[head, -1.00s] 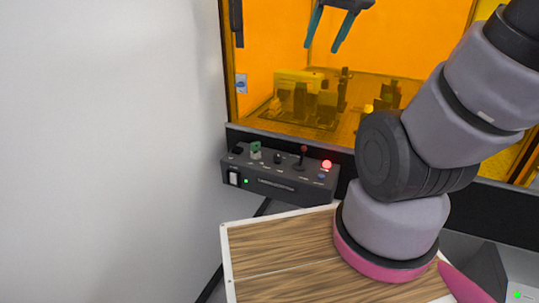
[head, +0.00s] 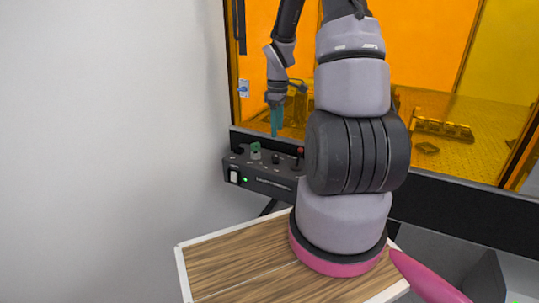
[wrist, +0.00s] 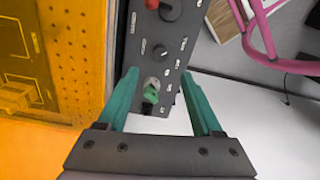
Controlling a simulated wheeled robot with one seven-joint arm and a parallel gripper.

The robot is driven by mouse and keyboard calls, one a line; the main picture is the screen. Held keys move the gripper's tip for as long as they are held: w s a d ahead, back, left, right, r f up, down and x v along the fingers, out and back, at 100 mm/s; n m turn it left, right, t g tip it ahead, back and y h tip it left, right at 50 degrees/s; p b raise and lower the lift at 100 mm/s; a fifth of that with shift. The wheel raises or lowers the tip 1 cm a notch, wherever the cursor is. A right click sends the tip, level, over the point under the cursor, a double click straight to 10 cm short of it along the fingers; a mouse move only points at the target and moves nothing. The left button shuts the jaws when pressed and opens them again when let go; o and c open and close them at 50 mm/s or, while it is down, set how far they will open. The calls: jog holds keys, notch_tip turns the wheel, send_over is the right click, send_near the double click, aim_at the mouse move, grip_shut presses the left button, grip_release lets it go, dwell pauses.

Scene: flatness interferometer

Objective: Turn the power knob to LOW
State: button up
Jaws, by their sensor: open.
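A dark grey control box (head: 262,183) sits below the orange window in the head view. Its top carries a green knob (head: 255,151), a small black knob (head: 276,159) and a red-topped lever. The labels are too small to read, so I cannot tell which knob is power. My gripper (head: 276,133) is above the box, its teal fingers pointing down. In the wrist view my gripper (wrist: 160,74) is open and empty. The green knob (wrist: 152,86) shows between the fingers, nearer the left one, with the black knob (wrist: 160,51) beyond it. Contact is not visible.
The red-topped lever (wrist: 169,8) stands farther along the box. An orange window (head: 420,60) rises behind the box, and a white wall (head: 100,140) is at the left. A wood-topped surface (head: 235,265) lies in front. My arm hides the right part of the box.

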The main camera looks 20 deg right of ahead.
aim_at(276, 155)
notch_tip(276, 155, down, 10)
jog(key=shift+a+f, duration=0.1)
jog(key=shift+f, duration=0.15)
grip_shut()
dwell(0.3)
